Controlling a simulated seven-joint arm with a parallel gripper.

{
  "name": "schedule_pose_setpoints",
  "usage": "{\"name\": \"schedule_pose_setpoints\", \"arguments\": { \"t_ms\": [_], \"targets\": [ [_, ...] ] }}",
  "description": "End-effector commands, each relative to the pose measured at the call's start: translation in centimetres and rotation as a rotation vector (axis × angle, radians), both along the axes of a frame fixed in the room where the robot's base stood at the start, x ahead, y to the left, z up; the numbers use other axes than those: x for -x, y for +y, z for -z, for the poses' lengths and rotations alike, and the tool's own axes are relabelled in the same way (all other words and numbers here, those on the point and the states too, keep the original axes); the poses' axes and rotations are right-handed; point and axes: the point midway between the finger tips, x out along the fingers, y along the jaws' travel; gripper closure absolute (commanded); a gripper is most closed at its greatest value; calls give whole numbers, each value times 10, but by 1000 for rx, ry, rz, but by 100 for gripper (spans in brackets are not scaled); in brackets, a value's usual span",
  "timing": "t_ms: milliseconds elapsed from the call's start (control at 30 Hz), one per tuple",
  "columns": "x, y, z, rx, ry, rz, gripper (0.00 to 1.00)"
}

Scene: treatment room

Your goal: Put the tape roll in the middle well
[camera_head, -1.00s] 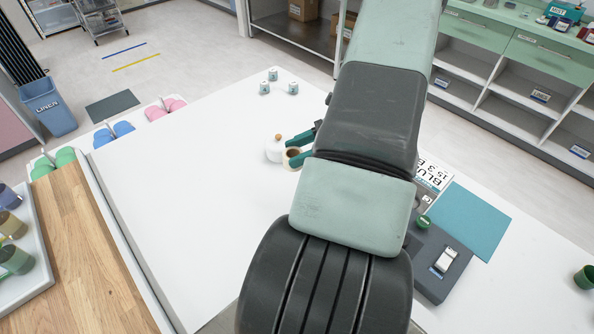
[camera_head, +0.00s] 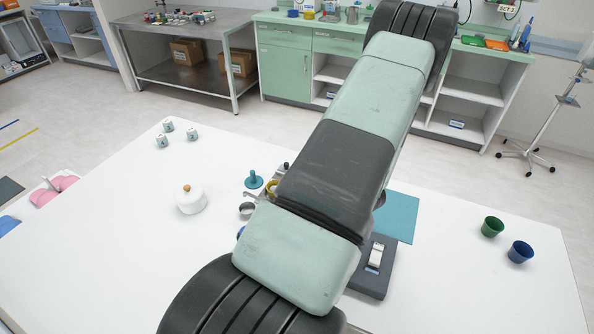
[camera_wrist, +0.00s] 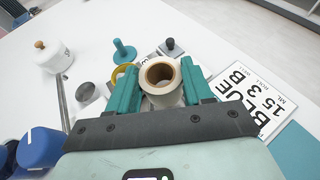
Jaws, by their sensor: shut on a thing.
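The tape roll (camera_wrist: 160,75), cream with a brown core, is between the teal fingers of my gripper (camera_wrist: 161,88) in the wrist view. The fingers are shut on it from both sides, and its open hole faces the camera. In the head view my arm hides the gripper and the roll. The roll and fingers cover what lies directly beneath them. I cannot make out the middle well in either view.
A white lidded pot (camera_head: 191,199) stands left. A printed card (camera_wrist: 252,98) lies right. Green (camera_head: 492,226) and blue (camera_head: 520,251) cups stand far right.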

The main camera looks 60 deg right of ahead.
Motion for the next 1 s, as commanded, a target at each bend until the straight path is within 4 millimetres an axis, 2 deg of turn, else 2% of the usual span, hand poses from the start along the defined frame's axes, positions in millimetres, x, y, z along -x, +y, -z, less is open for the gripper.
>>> {"name": "schedule_pose_setpoints", "arguments": {
  "t_ms": [300, 500, 1000],
  "targets": [
    [0, 0, 33, -1, -1, -1, 79],
    [0, 0, 47, 1, 1, -3, 79],
    [-1, 0, 51, 1, -1, -4, 79]
  ]
}}
